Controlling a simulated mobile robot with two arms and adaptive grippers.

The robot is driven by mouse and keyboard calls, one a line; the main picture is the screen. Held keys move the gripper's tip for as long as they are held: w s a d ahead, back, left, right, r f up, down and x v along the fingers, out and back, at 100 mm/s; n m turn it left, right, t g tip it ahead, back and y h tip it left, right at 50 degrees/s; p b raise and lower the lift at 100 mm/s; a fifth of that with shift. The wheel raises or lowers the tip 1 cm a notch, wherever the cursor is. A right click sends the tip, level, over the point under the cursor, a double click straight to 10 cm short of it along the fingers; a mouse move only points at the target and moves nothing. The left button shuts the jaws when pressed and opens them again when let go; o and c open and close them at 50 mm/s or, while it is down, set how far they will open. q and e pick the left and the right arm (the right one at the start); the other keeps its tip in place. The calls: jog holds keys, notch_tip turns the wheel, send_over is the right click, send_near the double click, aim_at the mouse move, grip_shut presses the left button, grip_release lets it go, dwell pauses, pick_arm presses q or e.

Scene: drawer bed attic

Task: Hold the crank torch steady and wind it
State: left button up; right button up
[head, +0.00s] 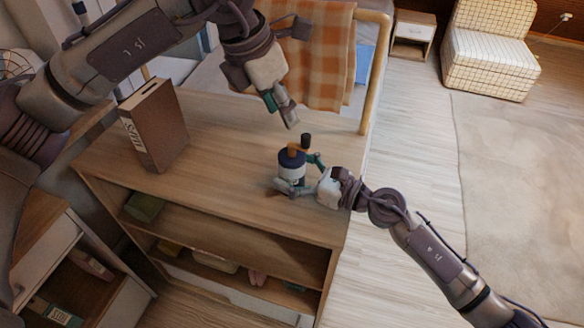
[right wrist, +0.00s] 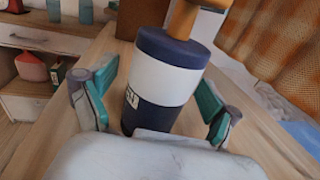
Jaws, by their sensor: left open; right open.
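The crank torch (head: 290,168) stands upright on the wooden shelf unit's top, with a navy and white body, an orange crank and a dark knob (head: 306,140). In the right wrist view the torch body (right wrist: 168,85) fills the middle and its upper end is cut off. My right gripper (head: 298,176) is open, with its teal-padded fingers on either side of the body. In the right wrist view (right wrist: 160,112) gaps show between the fingers and the body. My left gripper (head: 287,113) is open and empty, above and behind the torch, apart from the knob.
A brown upright box-like book (head: 154,125) stands on the left of the shelf top (head: 225,150). An orange checked blanket (head: 318,60) hangs on the bed rail (head: 374,75) behind. The shelf top between book and torch is clear.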

aim_at(306, 135)
jog(key=c, duration=1.4)
jog(key=shift+o, duration=0.2)
pick_arm(q)
jog(key=shift+o, duration=0.8)
jog(key=w+d+r+m+g+y, duration=0.2)
jog(key=d+r+m, duration=0.15)
jog(key=m, duration=0.25)
jog(key=f, duration=0.7)
jog(key=d+f, duration=0.1)
jog(key=f, duration=0.3)
jog(key=shift+s, duration=0.15)
